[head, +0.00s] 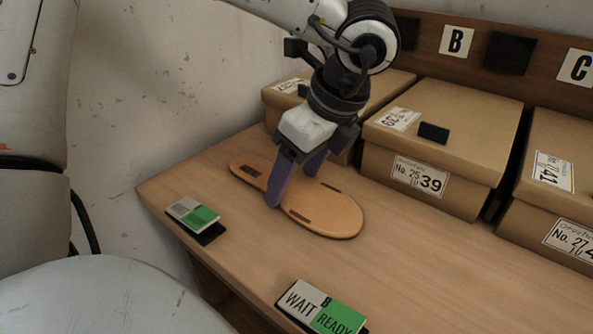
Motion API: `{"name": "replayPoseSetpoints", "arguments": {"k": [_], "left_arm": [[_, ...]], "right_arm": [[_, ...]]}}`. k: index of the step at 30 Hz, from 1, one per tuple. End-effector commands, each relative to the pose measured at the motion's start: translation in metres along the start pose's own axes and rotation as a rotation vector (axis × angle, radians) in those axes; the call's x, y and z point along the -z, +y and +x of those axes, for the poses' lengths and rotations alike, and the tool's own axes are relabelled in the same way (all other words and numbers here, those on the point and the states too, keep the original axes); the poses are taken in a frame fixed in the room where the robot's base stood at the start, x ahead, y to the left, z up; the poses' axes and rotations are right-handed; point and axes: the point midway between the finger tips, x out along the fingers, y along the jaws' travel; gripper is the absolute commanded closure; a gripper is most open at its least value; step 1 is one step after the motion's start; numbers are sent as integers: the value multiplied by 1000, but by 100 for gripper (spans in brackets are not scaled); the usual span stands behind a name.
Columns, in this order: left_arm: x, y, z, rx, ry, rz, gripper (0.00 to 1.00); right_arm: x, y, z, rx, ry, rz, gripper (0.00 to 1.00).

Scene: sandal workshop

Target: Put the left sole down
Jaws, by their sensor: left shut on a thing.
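The left sole (330,213) is a flat tan sole with dark slots along its edges. It lies at or just above the wooden table (420,255), toward the table's left end; I cannot tell whether it touches the top. My left gripper (291,187) points down over the sole's middle. Its purple fingers are shut on the sole, one finger on the near edge and the other on the far side. The fingers and wrist hide part of the sole's far edge. My right gripper is not in view.
Cardboard boxes (430,184) with number labels line the back of the table, close behind my left gripper. A small green and white card (193,212) lies at the left edge. A WAIT/READY sign (322,308) is at the front. The table right of the sole is clear.

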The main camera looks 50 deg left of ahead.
Motion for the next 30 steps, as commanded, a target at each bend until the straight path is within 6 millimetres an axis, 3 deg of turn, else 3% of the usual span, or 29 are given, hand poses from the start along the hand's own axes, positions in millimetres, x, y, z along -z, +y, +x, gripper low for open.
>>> {"name": "replayPoseSetpoints", "arguments": {"k": [9,10,13,25,30], "left_arm": [[1,-1,3,3,0,-1,61],[1,0,2,2,0,-1,33],[1,0,1,1,0,-1,16],[-1,0,-3,0,1,0,16],[-1,-2,-31,8,-2,-3,16]], "right_arm": [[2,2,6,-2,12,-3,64],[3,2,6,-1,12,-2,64],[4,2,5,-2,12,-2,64],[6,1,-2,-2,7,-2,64],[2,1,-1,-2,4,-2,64]]}}
